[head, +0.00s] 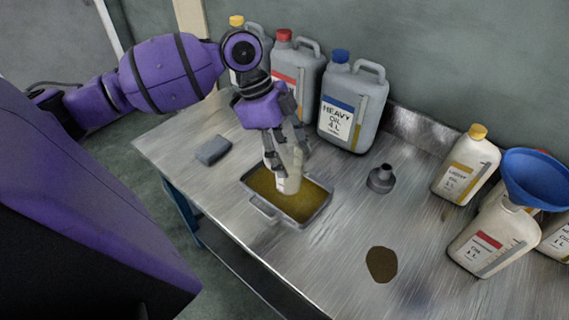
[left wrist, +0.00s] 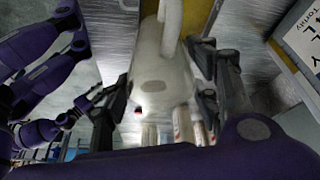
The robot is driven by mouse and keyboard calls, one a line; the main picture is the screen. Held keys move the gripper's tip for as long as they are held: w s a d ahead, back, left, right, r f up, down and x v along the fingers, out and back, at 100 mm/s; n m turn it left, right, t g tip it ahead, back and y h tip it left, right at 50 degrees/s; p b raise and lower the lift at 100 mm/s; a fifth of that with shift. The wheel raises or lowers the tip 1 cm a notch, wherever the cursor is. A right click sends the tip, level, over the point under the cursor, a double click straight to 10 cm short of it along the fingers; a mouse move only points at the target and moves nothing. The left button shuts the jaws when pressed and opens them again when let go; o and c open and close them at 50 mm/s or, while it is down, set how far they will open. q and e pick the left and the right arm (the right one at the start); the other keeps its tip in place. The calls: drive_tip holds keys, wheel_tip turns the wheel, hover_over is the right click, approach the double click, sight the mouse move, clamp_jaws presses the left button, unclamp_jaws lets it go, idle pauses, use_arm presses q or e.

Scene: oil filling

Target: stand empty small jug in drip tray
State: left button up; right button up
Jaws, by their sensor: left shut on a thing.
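My left gripper (head: 284,150) is shut on a small whitish jug (head: 289,182) in the head view. The jug is roughly upright, with its lower end inside the outline of the grey drip tray (head: 317,212). I cannot tell whether it touches the tray's floor. The tray holds a yellow-brown layer and has a handle at its front left. In the left wrist view the pale jug (left wrist: 160,82) lies between the fingers, its handle toward the top of the picture. The fingers hide part of the jug in the head view.
Large grey jugs, including a blue-capped heavy oil one (head: 348,105), stand close behind the tray. A grey cloth or sponge (head: 213,150) lies left, a dark grey spout (head: 381,179) right. A brown spill (head: 381,264) is in front. White jugs, one with a blue funnel (head: 535,180), stand far right.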

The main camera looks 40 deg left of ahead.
sight(284, 164)
use_arm(q)
drive_tip(key=w+a+f, duration=0.1)
drive_tip(key=f, duration=0.1)
drive_tip(key=w+a+f, duration=0.1)
drive_tip(key=f, duration=0.1)
drive_tip(key=w+a+f, duration=0.1)
drive_tip(key=w+f, duration=0.1)
drive_tip(key=shift+w+a+b, duration=0.1)
drive_tip(key=shift+a+b, duration=0.2)
drive_tip(key=shift+w+a+f, duration=0.1)
drive_tip(key=shift+f, duration=0.75)
drive_tip(key=shift+w+a+f, duration=0.1)
drive_tip(key=shift+f, duration=0.75)
drive_tip(key=shift+f, duration=0.2)
drive_tip(key=o, duration=1.2)
drive_tip(key=shift+c, duration=0.2)
drive_tip(key=v, duration=1.2)
drive_tip(key=shift+r, duration=0.2)
drive_tip(key=shift+s, duration=0.1)
